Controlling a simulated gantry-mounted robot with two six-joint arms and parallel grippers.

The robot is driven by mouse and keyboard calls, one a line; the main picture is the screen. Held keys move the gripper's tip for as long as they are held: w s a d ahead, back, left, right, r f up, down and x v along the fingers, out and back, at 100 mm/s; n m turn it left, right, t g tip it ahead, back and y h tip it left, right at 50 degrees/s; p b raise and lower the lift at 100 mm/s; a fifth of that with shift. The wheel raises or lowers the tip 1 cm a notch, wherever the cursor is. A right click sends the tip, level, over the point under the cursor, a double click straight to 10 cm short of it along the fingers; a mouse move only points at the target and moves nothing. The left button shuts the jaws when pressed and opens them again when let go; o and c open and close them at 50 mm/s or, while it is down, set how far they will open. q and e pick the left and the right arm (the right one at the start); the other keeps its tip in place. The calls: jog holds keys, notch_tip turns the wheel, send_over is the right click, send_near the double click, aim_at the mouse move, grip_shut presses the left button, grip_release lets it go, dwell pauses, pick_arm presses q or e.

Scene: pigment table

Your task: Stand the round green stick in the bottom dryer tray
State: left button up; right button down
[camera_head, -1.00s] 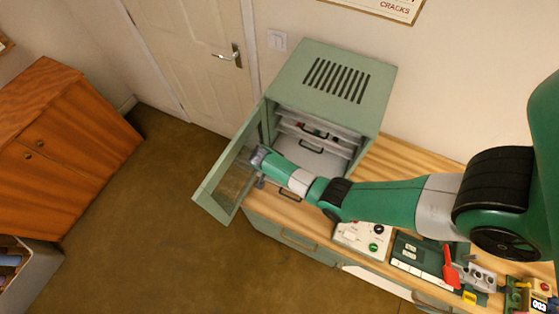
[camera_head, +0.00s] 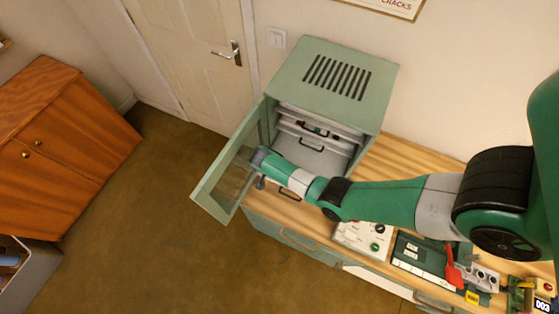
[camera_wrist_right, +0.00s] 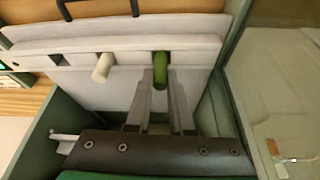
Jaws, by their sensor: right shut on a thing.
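The round green stick (camera_wrist_right: 160,70) is between the fingertips of my right gripper (camera_wrist_right: 161,85) in the right wrist view. The gripper is shut on it. The stick is at a pale grey slotted tray strip (camera_wrist_right: 128,49), beside a cream stick (camera_wrist_right: 103,67) and a dark square hole (camera_wrist_right: 57,59). I cannot tell how deep the green stick sits in the strip. In the head view my right arm reaches into the front of the green dryer (camera_head: 322,85), and its fingers and the stick are hidden. My left gripper is not in view.
The dryer's glazed door (camera_head: 228,178) stands open close beside my right wrist. Trays with dark handles (camera_head: 312,149) are above the arm. A control panel (camera_head: 363,238) and a red-handled device (camera_head: 452,268) stand along the wooden worktop (camera_head: 400,163).

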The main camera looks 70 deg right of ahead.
jog(key=shift+f, duration=0.2)
dwell(0.4)
jog(key=c, duration=0.7)
grip_release()
notch_tip(320, 180, up, 8)
jog(key=p, duration=0.9)
jog(key=shift+r, duration=0.1)
